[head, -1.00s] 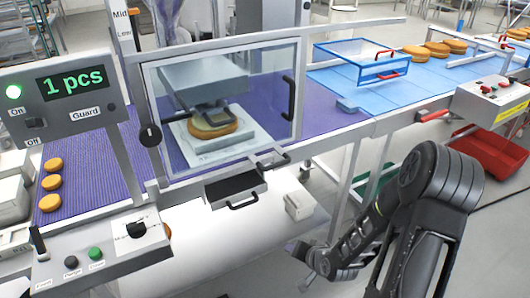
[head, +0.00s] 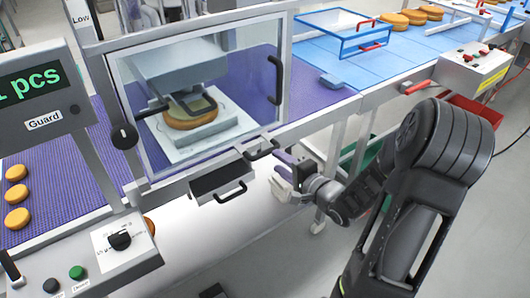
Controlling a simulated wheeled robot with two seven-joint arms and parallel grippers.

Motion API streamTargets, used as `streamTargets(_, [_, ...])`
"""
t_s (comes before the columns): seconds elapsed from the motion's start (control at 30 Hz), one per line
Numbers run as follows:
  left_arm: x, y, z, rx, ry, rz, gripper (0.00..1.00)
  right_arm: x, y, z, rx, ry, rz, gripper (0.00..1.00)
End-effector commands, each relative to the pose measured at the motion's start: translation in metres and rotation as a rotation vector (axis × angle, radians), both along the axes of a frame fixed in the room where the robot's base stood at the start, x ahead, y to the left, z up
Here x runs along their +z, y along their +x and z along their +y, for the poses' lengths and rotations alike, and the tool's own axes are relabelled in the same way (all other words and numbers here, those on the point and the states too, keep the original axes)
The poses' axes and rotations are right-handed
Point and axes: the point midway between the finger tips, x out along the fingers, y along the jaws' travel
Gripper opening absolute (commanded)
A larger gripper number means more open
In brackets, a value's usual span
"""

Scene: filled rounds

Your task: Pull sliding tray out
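A dark, shallow tray (head: 215,177) with a looped handle (head: 230,192) sits under the machine's front rail. A second dark handle (head: 262,149) sits just above it to the right. I cannot tell for sure which is the sliding tray's. Behind the clear guard (head: 150,75), a bun (head: 190,115) rests on a pale plate (head: 160,147) below the press. My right gripper (head: 287,176) is right of the tray handle, apart from it, below the rail. Its fingers are small and partly lost against a pale block, so their opening is unclear. My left gripper is out of view.
The front rail (head: 330,112) runs above my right gripper. A control box (head: 120,242) with a knob stands at lower left. A blue-framed clear cover (head: 345,38) is on the belt at the back. Several buns lie on the belts. A red crate (head: 480,108) is at right.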

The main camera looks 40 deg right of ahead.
Motion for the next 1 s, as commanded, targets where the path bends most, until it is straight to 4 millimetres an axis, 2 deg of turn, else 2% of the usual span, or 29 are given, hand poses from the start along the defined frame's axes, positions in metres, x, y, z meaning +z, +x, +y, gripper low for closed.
streamTargets(0.17, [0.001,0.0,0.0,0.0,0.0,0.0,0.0,-0.002,0.011,0.0,0.002,-0.002,-0.001,0.37])
streamTargets(0.6, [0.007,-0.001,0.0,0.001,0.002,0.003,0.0,-0.014,0.07,-0.001,0.001,-0.002,-0.001,0.37])
streamTargets(0.97, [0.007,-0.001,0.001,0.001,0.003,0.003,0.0,-0.016,0.076,-0.002,0.0,-0.002,0.001,0.37])
streamTargets(1.0, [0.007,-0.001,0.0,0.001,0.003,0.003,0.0,-0.016,0.076,-0.002,0.0,-0.002,0.001,0.34])
